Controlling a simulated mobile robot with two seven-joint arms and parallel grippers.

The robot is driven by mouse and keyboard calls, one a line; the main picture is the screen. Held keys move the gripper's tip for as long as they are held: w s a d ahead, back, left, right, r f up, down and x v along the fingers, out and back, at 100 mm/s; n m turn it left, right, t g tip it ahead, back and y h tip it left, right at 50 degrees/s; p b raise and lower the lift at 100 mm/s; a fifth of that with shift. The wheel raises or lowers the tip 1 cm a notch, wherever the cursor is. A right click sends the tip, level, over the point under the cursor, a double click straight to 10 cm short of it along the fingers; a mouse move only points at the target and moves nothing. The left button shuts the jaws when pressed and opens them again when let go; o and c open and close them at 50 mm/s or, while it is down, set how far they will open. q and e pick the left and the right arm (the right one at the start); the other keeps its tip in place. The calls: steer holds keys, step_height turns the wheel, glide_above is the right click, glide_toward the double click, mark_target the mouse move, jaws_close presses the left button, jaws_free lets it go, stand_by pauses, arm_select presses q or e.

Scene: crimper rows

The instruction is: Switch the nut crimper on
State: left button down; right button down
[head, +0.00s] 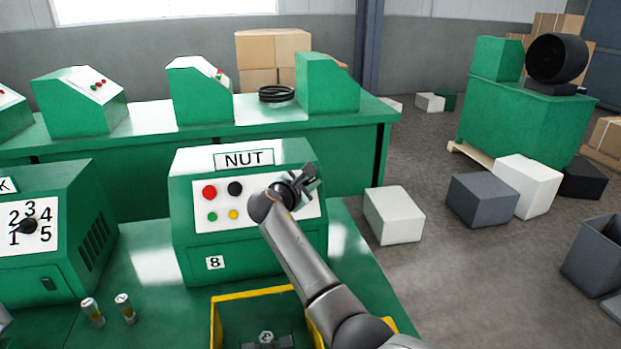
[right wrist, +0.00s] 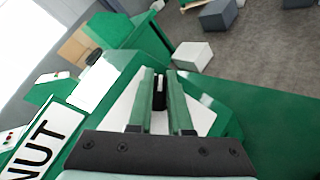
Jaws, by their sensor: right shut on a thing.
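The nut crimper (head: 182,215) is a green box with a sloped top, a NUT label (head: 245,160) and a white panel. The panel carries a red button (head: 209,192), a black button (head: 235,188), and small green and yellow lights. My right gripper (head: 306,181) is at the right end of this panel and hides what lies behind it. In the right wrist view, its two fingers (right wrist: 160,90) are shut on a small dark switch (right wrist: 160,101) at the panel. The switch's position cannot be told.
A yellow-rimmed green bin (head: 250,294) stands in front of the crimper, under my right arm. Two small cylinders (head: 125,308) stand to its left. Another green machine (head: 60,270) with a numbered dial is at the left. Boxes (head: 394,215) lie on the floor at right.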

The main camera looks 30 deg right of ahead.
steer(key=m+g, duration=0.1)
steer(key=m, duration=0.1)
steer(key=m+g, duration=0.2)
steer(key=m+g+y, duration=0.1)
steer(key=m, duration=0.1)
steer(key=shift+s+f, duration=0.2)
steer(key=shift+f, duration=0.1)
steer(key=shift+g, duration=0.3)
steer(key=c, duration=0.8)
jaws_free()
steer(key=shift+c, duration=0.2)
steer(key=shift+a+r, duration=0.1)
steer(key=shift+r, duration=0.05)
steer(key=v, duration=1.2)
steer(key=shift+a+r, duration=0.1)
steer(key=shift+s, duration=0.15)
